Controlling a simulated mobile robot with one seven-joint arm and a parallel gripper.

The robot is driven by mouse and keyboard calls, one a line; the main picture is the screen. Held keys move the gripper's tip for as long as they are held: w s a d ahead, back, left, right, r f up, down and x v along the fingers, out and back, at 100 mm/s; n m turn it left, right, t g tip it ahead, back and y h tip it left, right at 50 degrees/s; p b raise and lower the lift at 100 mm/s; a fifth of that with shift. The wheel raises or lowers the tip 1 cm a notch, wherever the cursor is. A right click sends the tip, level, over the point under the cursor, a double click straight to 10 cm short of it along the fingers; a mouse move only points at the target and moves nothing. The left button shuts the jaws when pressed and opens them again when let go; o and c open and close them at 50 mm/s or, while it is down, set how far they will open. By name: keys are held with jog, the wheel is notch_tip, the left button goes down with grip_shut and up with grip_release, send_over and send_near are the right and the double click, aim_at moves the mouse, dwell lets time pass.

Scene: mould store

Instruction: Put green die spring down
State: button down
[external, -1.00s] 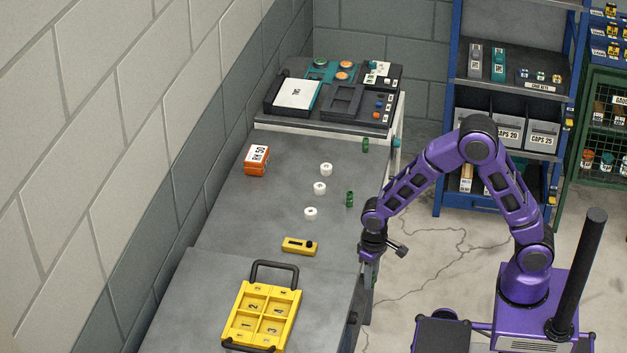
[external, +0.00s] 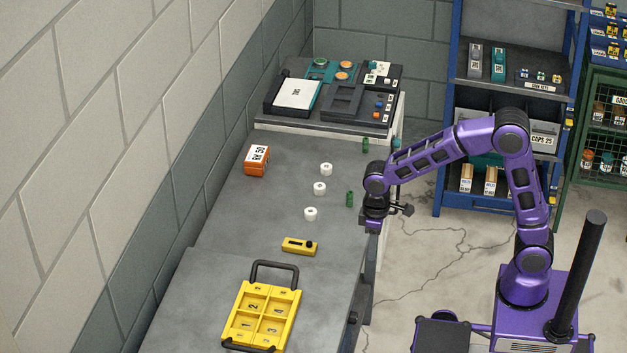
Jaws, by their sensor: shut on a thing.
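My gripper (external: 371,228) points down at the right edge of the workbench (external: 265,215), raised above it. It is shut on a green die spring, which is largely hidden at the fingers in this view. Another green die spring (external: 349,199) stands upright on the bench, just left of my gripper. A further green die spring (external: 366,145) stands farther back near the right edge, by the black organiser.
Three white round pieces (external: 320,188) stand mid-bench. An orange box (external: 256,160) is at the left, a yellow tool (external: 299,246) and a yellow numbered tray (external: 262,312) nearer. Bare bench lies left of the white pieces.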

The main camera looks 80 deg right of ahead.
notch_tip(320, 180, up, 4)
jog(key=shift+r, duration=0.2)
jog(key=w+d+m, duration=0.4)
jog(key=w+d, duration=0.4)
jog(key=w, duration=0.3)
send_over(334, 260)
notch_tip(334, 260, down, 5)
jog(key=shift+w+f, duration=0.1)
jog(key=shift+f, duration=0.1)
jog(key=shift+f, duration=4.8)
jog(key=shift+b, duration=0.3)
jog(key=shift+f, duration=0.2)
jog(key=c, duration=0.7)
grip_release()
jog(key=shift+c, duration=0.2)
